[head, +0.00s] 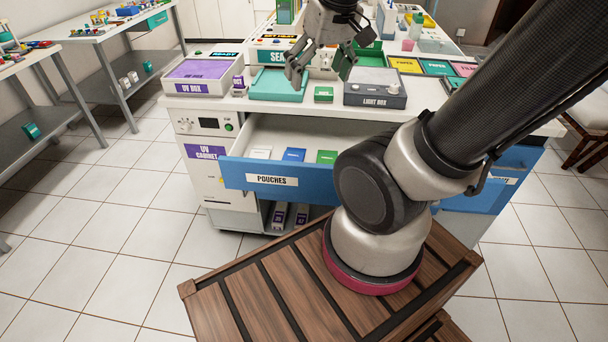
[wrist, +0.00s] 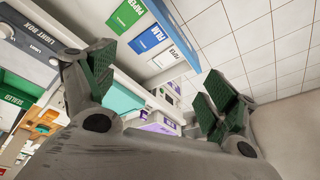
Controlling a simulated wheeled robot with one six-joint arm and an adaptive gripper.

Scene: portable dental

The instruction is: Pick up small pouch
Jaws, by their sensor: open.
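The open drawer labelled POUCHES (head: 330,185) holds a white packet (head: 261,154), a blue packet (head: 294,155) and a green packet (head: 326,157) in a row. In the wrist view a green packet (wrist: 125,15), a blue packet (wrist: 150,40) and a white packet (wrist: 166,60) show in that drawer. I cannot tell which one is the small pouch. My gripper (head: 318,70) is open above the counter, beyond and higher than the drawer. In the wrist view its two fingers (wrist: 155,82) are wide apart with nothing held between them.
The counter (head: 235,103) carries a UV box (head: 200,88), a teal tray (head: 276,88), a small green item (head: 323,94) and a light box (head: 375,97). My arm hides the drawer's right part. Side tables stand at left; the tiled floor (head: 110,240) is clear.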

